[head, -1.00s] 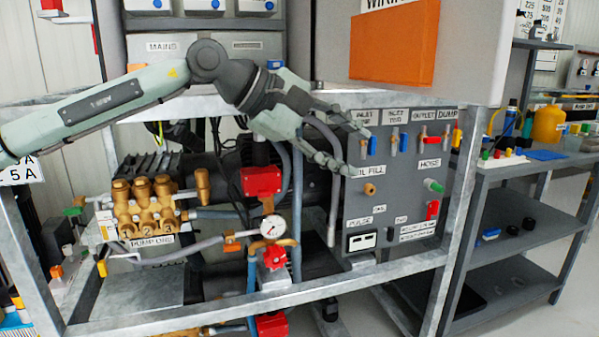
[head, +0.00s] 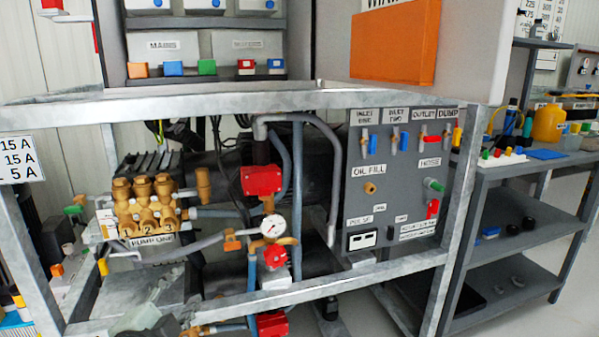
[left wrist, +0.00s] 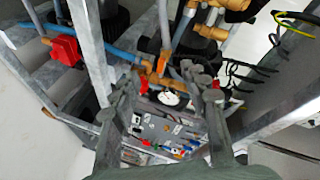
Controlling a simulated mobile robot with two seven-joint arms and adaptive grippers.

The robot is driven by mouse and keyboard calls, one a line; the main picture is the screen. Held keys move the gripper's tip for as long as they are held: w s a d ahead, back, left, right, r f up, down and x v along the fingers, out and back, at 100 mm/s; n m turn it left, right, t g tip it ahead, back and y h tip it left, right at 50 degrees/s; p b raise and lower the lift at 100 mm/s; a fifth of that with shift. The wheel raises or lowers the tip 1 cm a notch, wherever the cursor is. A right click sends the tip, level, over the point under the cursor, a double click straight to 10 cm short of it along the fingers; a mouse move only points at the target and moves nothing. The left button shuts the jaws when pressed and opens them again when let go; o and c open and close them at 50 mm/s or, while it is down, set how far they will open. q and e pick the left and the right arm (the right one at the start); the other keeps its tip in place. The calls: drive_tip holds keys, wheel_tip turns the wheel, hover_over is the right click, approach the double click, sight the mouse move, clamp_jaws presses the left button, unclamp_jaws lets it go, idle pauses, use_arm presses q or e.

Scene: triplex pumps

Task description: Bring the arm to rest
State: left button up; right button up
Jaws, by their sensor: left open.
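In the left wrist view my left gripper (left wrist: 165,90) has its two grey fingers spread wide apart, with nothing held between them. Beyond the fingers are pipes, a white gauge and the grey valve panel (left wrist: 170,128). In the head view only a small pale part of my left arm (head: 135,317) shows low at the left, in front of the frame's lower rail. The fingers are hard to make out there. My right gripper is in neither view.
The steel frame (head: 230,101) holds brass PUMP ONE (head: 147,208), a gauge (head: 273,226), red fittings (head: 262,180) and the labelled valve panel (head: 405,190). Grey shelves (head: 520,215) stand at the right. In the wrist view, frame posts (left wrist: 88,50) and pipes are near the gripper.

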use_arm(q)
drive_tip(key=s+a+f+n+g+y, duration=0.2)
drive_tip(key=s+a+f+n+g, duration=0.25)
drive_tip(key=s+f, duration=0.4)
drive_tip(key=s+a+f+n+g+y, duration=0.1)
drive_tip(key=s+a+f+n+g, duration=0.3)
drive_tip(key=s+f, duration=0.45)
drive_tip(key=s+d+n+h, duration=0.2)
drive_tip(key=s+d, duration=0.1)
drive_tip(key=d, duration=0.3)
drive_tip(key=s+a+f+g+p, duration=0.1)
drive_tip(key=f+g+p, duration=0.1)
drive_tip(key=f, duration=0.3)
drive_tip(key=s+a+f+g+y+p, duration=0.1)
drive_tip(key=s+a+f+g+p, duration=0.1)
drive_tip(key=f, duration=0.4)
drive_tip(key=shift+a+f+n+p, duration=0.2)
drive_tip(key=shift+n+p, duration=0.25)
drive_tip(key=shift+p, duration=0.35)
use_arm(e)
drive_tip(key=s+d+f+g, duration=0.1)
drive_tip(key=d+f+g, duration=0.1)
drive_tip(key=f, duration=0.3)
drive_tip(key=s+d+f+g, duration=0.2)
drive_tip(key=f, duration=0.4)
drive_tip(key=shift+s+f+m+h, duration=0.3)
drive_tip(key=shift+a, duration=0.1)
